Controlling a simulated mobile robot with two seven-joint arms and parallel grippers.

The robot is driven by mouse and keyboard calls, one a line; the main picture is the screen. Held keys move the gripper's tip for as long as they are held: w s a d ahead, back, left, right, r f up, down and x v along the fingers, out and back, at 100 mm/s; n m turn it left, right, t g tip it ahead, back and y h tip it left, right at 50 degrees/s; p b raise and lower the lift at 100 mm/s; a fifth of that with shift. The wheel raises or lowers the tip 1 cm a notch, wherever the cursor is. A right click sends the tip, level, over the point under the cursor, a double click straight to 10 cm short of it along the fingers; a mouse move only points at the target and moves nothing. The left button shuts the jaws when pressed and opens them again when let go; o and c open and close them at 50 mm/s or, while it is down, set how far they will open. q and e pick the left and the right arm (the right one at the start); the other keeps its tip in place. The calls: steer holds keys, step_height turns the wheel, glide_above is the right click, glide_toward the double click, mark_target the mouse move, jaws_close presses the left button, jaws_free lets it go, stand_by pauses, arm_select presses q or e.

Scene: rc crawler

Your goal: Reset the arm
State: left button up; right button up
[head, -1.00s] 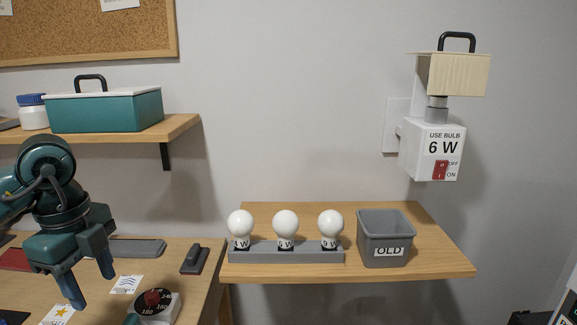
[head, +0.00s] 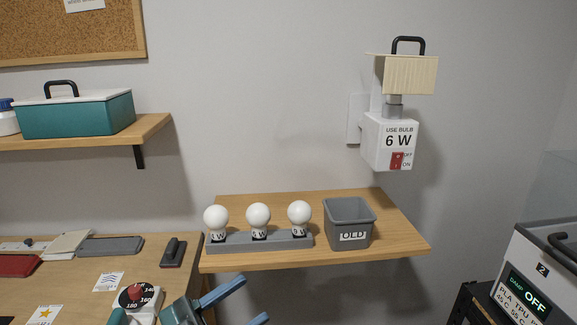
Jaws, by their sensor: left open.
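My left gripper (head: 243,304) is low in the head view, in front of the wooden shelf's front edge. Its two blue fingers point right and are apart, with nothing between them. Most of my left arm is below the picture. My right gripper is not in view. Three white bulbs stand in a grey holder (head: 262,242) on the wooden shelf (head: 390,235); the middle bulb (head: 258,215) is upright like the others. A grey bin (head: 349,225) marked OLD stands right of the holder. A wall lamp with a pale shade (head: 408,75) hangs above, its box (head: 390,142) reading USE BULB 6 W.
A teal box (head: 75,114) sits on the upper left shelf (head: 150,128). The left desk (head: 60,275) holds a red dial (head: 137,292), a dark stapler-like item (head: 173,252) and papers. A machine with an OFF display (head: 530,300) stands at the right.

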arm_select(q)
steer(key=s+a+f+n+t+y+p, duration=0.1)
steer(key=a+f+n+t+y, duration=0.2)
steer(key=f+n+y, duration=0.4)
steer(key=s+a+f+n+t+y, duration=0.1)
steer(key=a+f+n+t+y, duration=0.15)
steer(key=f+n+y, duration=0.55)
steer(key=s+a+f+g+y, duration=0.1)
steer(key=s+f+g, duration=0.4)
steer(key=s+f, duration=0.3)
step_height(320, 180, down, 3)
steer(key=shift+s+a+f+m+y+p, duration=0.1)
steer(key=shift+s+a+m+y+p, duration=0.1)
steer(key=shift+s+m+y+p, duration=0.15)
steer(key=shift+w+g, duration=0.1)
steer(key=shift+g, duration=0.15)
